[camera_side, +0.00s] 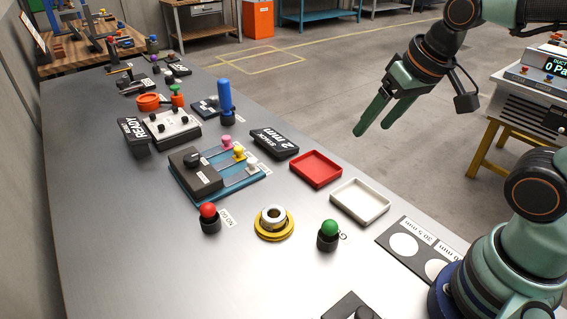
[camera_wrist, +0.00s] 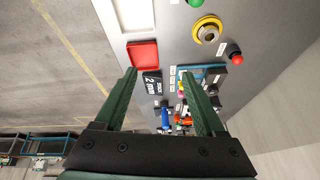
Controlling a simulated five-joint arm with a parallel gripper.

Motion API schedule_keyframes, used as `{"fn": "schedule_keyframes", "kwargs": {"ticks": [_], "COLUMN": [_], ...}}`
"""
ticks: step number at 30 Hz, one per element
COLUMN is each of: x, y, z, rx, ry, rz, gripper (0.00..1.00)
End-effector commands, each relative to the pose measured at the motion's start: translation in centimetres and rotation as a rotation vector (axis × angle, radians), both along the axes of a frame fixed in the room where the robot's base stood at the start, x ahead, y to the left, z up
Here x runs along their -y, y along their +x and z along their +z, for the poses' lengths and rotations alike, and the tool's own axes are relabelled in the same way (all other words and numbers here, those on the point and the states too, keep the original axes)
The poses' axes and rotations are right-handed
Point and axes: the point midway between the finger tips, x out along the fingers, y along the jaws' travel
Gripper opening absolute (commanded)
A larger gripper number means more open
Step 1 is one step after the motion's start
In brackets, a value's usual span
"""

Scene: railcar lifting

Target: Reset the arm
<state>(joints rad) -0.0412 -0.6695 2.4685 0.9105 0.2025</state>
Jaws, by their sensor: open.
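My gripper (camera_side: 374,117) hangs in the air at the upper right of the side view, beyond the edge of the grey table (camera_side: 110,230). Its two green fingers are apart with nothing between them. In the wrist view my gripper (camera_wrist: 165,95) also shows open and empty, with the table below and ahead of it. My arm rises from its base at the right of the side view. No object touches the fingers.
On the table are a red tray (camera_side: 316,168), a white tray (camera_side: 360,201), a yellow ring with a metal collar (camera_side: 273,222), a red knob (camera_side: 208,211), a green knob (camera_side: 329,228) and a "2 mm" block (camera_side: 274,142). A blue upright handle (camera_side: 225,96) stands farther back.

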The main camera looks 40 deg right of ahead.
Motion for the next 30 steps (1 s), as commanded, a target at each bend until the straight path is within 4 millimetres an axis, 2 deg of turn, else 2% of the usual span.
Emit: {"fn": "schedule_keyframes", "kwargs": {"ticks": [7, 30], "x": [1.23, 1.19], "y": [-0.36, -0.34], "z": [0.83, 0.83], "rx": [0.062, 0.061], "ry": [-0.088, -0.089], "rz": [0.137, 0.141], "gripper": [0.72, 0.72]}}
